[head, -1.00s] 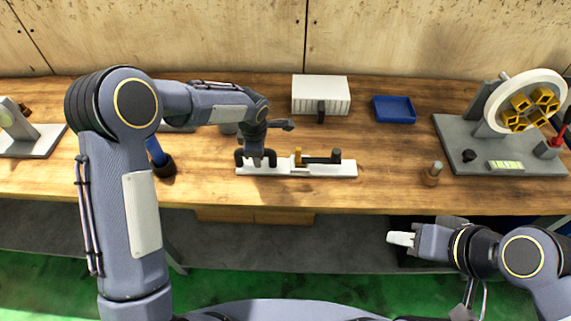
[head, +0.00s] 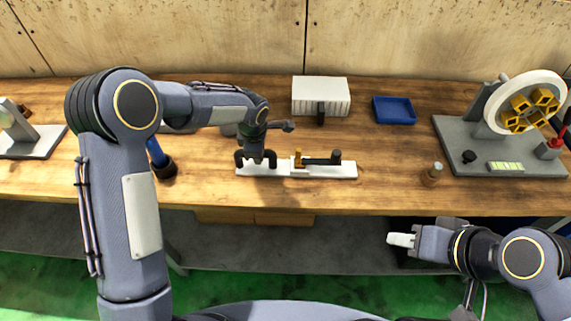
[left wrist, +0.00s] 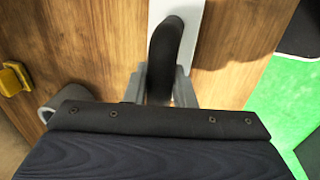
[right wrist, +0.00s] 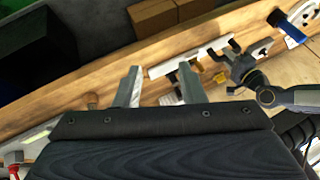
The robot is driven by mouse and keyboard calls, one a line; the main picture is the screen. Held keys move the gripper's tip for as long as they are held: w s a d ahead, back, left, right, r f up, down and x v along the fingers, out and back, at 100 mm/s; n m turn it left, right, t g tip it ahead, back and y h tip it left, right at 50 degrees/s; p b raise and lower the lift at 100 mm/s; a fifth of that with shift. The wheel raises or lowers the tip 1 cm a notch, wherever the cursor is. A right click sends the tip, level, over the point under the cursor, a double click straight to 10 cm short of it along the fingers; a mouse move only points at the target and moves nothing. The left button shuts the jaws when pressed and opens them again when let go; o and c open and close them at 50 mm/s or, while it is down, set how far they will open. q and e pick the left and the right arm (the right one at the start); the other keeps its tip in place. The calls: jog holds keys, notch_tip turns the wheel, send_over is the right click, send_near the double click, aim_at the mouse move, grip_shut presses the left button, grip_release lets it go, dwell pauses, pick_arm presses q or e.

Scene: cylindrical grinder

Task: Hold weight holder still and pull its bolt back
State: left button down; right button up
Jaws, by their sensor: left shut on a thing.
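The weight holder is a long white bar (head: 345,171) lying near the table's front edge. It has a black arched handle (head: 240,158) at its left end, and a brass piece (head: 298,159) and a dark bolt (head: 322,160) on its right half. My left gripper (head: 257,158) is over the left end. In the left wrist view its fingers (left wrist: 160,82) close around the black handle (left wrist: 163,45), hiding part of it. My right gripper (head: 400,239) hangs in front of the table, away from the holder. The right wrist view shows its fingers (right wrist: 160,88) apart and empty.
Behind the holder stand a white ribbed box (head: 320,94) and a blue tray (head: 394,110). A small brown bottle-like piece (head: 432,174) stands to the right, before a grey machine with a white wheel (head: 520,100). The tabletop between holder and bottle is clear.

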jog(key=shift+f, duration=0.1)
jog(key=c, duration=0.4)
jog(key=shift+w+f+g, duration=0.15)
jog(key=shift+f+g, duration=0.1)
jog(key=shift+g, duration=0.15)
jog(key=shift+c, duration=1.4)
jog(key=shift+w+f+n+g, duration=0.15)
jog(key=shift+f+n+g, duration=0.15)
jog(key=shift+f+g, duration=0.1)
grip_shut()
jog(key=w+a+f+n+g+h, duration=0.3)
jog(key=w+f+n+h, duration=0.2)
jog(key=w+f+h, duration=0.5)
jog(key=w+a+f+n+t+h, duration=0.1)
jog(key=w+a+n+t, duration=0.1)
jog(key=a+t, duration=0.3)
jog(key=w+a+f+n+t+h, duration=0.1)
jog(key=w+a+f+n+t, duration=0.1)
jog(key=a, duration=0.5)
jog(key=w+a+f+n+t, duration=0.1)
jog(key=w+a+n+t, duration=0.3)
jog(key=w+a+t, duration=0.1)
jog(key=shift+w+a+f+t+h, duration=0.15)
jog(key=shift+a+f+t+h, duration=0.1)
jog(key=shift+t, duration=0.4)
jog(key=shift+w+a+f+t+h, duration=0.15)
jog(key=shift+a+t, duration=0.1)
jog(key=shift+t, duration=0.4)
